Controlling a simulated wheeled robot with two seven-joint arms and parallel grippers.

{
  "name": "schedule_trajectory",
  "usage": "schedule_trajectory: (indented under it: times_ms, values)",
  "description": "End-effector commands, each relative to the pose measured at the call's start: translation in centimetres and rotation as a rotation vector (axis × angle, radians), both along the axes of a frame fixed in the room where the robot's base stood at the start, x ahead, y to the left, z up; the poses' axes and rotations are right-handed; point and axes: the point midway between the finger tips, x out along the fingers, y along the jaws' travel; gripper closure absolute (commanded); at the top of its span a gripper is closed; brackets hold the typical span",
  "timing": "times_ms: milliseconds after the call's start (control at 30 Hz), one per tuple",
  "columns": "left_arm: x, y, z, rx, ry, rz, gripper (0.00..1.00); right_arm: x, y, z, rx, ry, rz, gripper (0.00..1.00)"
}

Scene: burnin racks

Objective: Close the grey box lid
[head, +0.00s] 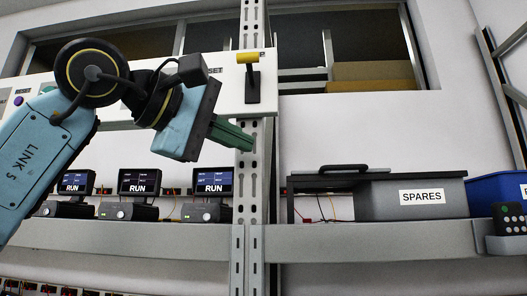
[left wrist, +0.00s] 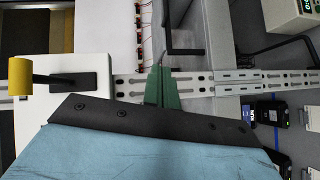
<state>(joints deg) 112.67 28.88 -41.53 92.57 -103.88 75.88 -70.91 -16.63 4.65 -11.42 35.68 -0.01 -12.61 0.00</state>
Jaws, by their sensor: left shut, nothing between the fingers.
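The grey box (head: 385,200) with a SPARES label stands on the shelf right of the upright post. Its dark lid panel (head: 312,182) sticks out level to the left, past the box's left wall, with a black handle (head: 343,168) on top. Whether any of the box top is covered is hard to tell. My left gripper (head: 236,135) is in front of the post, above and left of the lid, apart from it. Its green fingers are shut and empty; they also show in the left wrist view (left wrist: 161,88). My right gripper is not in view.
A perforated post (head: 246,215) stands between my left gripper and the box. Several RUN monitors (head: 213,181) stand on the shelf at left. A yellow-handled lever (head: 248,58) sticks out above the gripper. A blue bin (head: 492,190) stands right of the box.

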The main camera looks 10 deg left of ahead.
Motion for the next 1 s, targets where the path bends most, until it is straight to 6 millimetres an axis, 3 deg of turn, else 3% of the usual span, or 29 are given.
schedule_trajectory:
  times_ms: [400,633,1000]
  values:
    - [6.3,-5.9,-1.4,-0.002,0.006,-0.006,1.00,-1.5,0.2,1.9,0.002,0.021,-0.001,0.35]
    - [6.4,-9.0,-2.2,-0.001,0.003,-0.008,1.00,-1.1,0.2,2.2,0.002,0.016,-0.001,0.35]
    - [6.4,-9.8,-2.4,-0.003,0.003,-0.006,1.00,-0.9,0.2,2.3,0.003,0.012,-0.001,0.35]
